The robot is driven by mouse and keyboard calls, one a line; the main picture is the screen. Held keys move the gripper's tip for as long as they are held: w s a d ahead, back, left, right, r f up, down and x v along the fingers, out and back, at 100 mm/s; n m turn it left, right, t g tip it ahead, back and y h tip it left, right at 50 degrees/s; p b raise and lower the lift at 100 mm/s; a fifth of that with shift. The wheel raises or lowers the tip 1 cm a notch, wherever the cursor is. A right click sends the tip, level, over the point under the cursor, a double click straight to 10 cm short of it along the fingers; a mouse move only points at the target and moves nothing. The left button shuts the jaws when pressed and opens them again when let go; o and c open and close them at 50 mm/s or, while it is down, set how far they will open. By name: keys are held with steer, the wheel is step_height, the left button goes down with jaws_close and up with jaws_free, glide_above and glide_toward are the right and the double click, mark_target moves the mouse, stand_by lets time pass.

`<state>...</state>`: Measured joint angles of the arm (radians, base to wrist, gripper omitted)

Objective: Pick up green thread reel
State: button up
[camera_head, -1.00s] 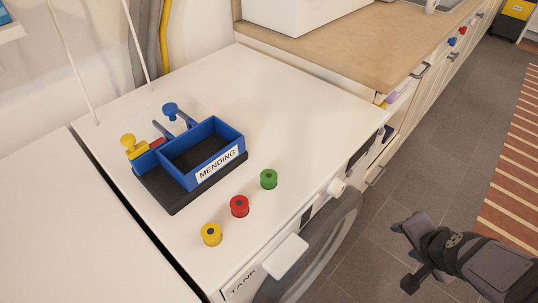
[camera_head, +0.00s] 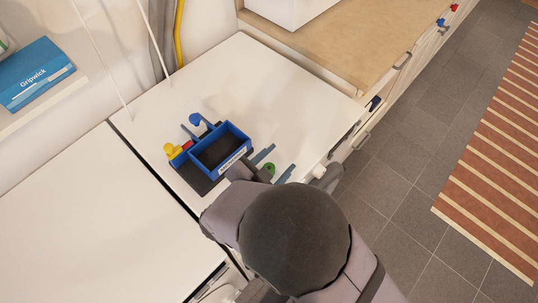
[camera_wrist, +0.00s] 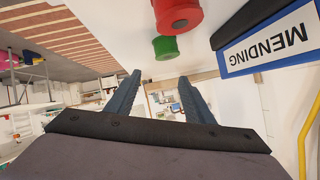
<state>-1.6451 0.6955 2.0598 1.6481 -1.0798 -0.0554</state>
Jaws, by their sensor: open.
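The green thread reel (camera_head: 270,168) stands on the white machine top in front of the blue mending box. My gripper (camera_head: 274,165) is over it, with one finger showing on each side of the reel in the head view. In the wrist view the reel (camera_wrist: 166,47) lies just beyond the tips of my gripper (camera_wrist: 160,76), in line with the gap. The gripper is open and empty. The finger height above the top is hard to tell.
The red reel (camera_wrist: 178,14) stands close beside the green one in the wrist view; my arm hides it in the head view. The blue MENDING box (camera_head: 239,136) is nearby, with blue and yellow (camera_head: 171,150) pieces behind it. The machine top (camera_head: 270,75) is clear toward the back.

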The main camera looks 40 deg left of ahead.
steer(key=s+n+p, duration=0.1)
steer(key=s+n, duration=0.1)
steer(key=s, duration=0.2)
steer(key=s+n+p, duration=0.2)
steer(key=s, duration=0.3)
steer(key=shift+d+n+t+y, duration=0.2)
steer(key=shift+n+t+y, duration=0.1)
steer(key=shift+t, duration=0.1)
steer(key=shift+s+d+f, duration=0.1)
steer(key=shift+s+f, duration=0.1)
steer(key=shift+s, duration=0.2)
steer(key=shift+b+x, duration=2.2)
steer(key=shift+x, duration=1.2)
steer(key=shift+w+f, duration=0.15)
steer(key=shift+w, duration=0.1)
steer(key=c, duration=1.1)
